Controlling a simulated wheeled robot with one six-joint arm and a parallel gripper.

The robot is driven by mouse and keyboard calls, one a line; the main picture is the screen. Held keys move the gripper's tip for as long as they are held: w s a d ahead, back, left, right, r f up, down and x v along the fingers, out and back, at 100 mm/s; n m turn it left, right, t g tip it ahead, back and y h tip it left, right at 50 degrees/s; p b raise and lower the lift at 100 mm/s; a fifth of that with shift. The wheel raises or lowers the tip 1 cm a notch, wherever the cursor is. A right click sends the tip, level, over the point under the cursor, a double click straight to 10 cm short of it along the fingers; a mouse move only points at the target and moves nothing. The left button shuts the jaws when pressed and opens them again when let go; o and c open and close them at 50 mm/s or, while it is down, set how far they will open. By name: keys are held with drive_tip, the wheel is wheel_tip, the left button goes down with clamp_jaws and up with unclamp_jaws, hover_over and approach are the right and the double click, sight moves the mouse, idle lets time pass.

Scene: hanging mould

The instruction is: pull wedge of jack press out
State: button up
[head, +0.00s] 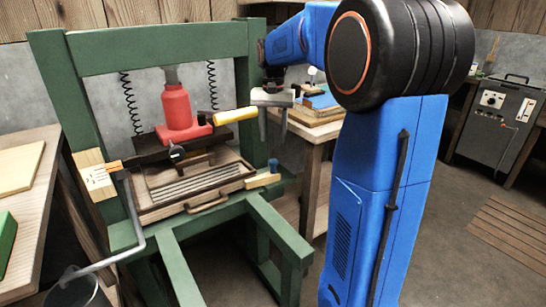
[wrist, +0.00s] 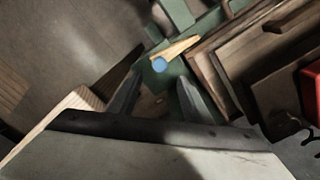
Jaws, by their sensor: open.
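The jack press has a green frame (head: 160,48) with a red jack (head: 177,108) standing on a dark plate. A small light-wood wedge (head: 260,181) with a blue knob (head: 273,165) sits at the right side of the press, beside the slatted wooden tray. In the wrist view the wedge (wrist: 182,47) lies against the green frame, its blue knob (wrist: 158,64) towards my fingers. My gripper (head: 273,126) is open and empty, pointing down, above and apart from the wedge. In the wrist view my gripper (wrist: 158,90) has its fingers spread, with the knob beyond their tips.
A yellow handle (head: 235,115) sticks out right from the jack. A wooden table (head: 318,131) with boards and books stands behind my gripper. The slatted tray (head: 200,186) has a front handle. A bucket (head: 78,290) stands at lower left. Open floor lies right of the press.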

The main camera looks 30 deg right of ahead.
sight(273, 160)
wheel_tip(273, 160, down, 9)
drive_tip(key=shift+r, duration=0.15)
idle(0.4)
